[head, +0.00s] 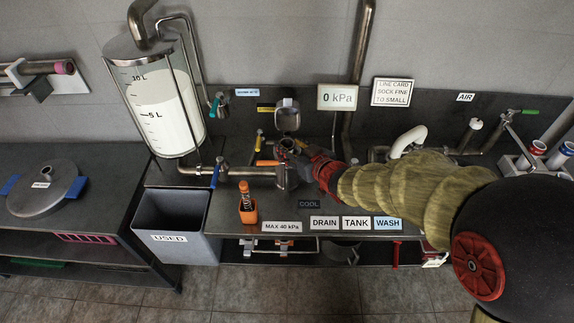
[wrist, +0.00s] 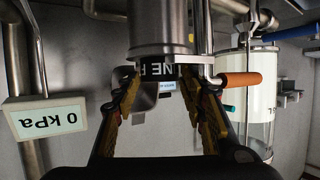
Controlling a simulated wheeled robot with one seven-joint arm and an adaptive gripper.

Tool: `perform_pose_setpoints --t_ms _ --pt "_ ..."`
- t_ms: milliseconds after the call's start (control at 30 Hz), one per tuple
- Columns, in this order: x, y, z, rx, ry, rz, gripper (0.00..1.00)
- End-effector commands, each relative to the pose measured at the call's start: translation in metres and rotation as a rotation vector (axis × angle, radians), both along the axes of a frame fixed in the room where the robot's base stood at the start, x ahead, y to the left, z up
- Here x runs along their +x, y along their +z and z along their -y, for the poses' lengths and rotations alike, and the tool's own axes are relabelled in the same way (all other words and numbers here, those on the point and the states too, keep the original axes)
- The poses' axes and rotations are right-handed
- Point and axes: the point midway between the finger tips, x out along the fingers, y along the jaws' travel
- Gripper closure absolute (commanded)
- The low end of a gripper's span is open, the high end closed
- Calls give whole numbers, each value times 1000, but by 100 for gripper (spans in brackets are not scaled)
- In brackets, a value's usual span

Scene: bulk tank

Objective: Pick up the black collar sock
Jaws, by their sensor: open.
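I cannot clearly make out a black collar sock in either view. My gripper (head: 292,150) is at the middle of the bench, by the end of the steel pipe with the orange handle. In the wrist view my gripper (wrist: 168,88) is open, with one yellow-padded finger on each side. Between and just beyond the fingertips is a steel cylinder (wrist: 160,25) with a black band (wrist: 160,70) lettered "LINE F", partly hidden by the fingers. I cannot tell whether the fingers touch it.
A rack (head: 520,165) at right holds a red-collared piece (head: 537,148) and a blue-collared piece (head: 567,149). The orange handle (wrist: 240,79) is close beside my fingers. A grey USED bin (head: 172,222) stands below the glass tank (head: 160,110).

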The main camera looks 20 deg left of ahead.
Motion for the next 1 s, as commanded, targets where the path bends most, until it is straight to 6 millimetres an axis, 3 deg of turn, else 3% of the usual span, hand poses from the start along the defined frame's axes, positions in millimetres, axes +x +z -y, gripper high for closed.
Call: perform_pose_setpoints --t_ms 300,900,1000 --pt "4 0 -4 0 -1 1 59" --pt "4 -1 -3 0 -1 1 93" --pt "4 0 -3 0 -1 1 93"
